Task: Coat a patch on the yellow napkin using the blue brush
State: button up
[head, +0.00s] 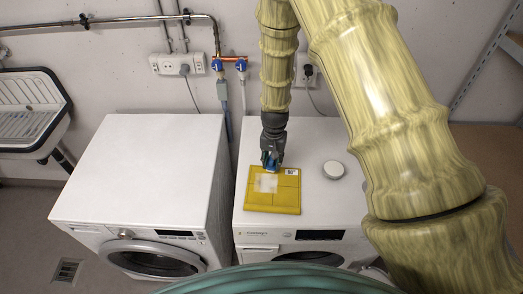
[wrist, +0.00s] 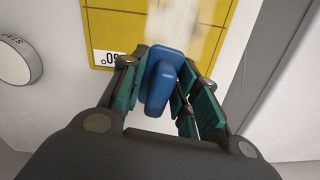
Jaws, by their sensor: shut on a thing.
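The yellow napkin (head: 286,197) lies flat on top of the right washing machine, marked with dark grid lines and a small white label. It also fills the top of the wrist view (wrist: 118,22). A pale whitish patch (head: 266,183) shows on its upper left part in the head view. My gripper (head: 271,160) is at the napkin's far edge, pointing down. In the wrist view its teal-padded fingers (wrist: 162,90) are shut on the blue brush (wrist: 163,75). The brush's far end lies over the pale patch; whether it touches the cloth I cannot tell.
A round white-topped disc (head: 334,169) sits right of the napkin on the right washer (head: 330,215). The left washer's (head: 150,160) top is bare. Pipes and blue valves (head: 241,66) run along the wall behind. A sink (head: 30,108) hangs at far left.

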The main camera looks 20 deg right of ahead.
jog(key=shift+w+r+p, duration=0.2)
jog(key=shift+r+p, duration=0.2)
jog(key=shift+r, duration=0.35)
jog(key=shift+s+r+p, duration=0.15)
jog(key=shift+r+p, duration=0.35)
jog(key=shift+r, duration=0.5)
jog(key=shift+f, duration=0.1)
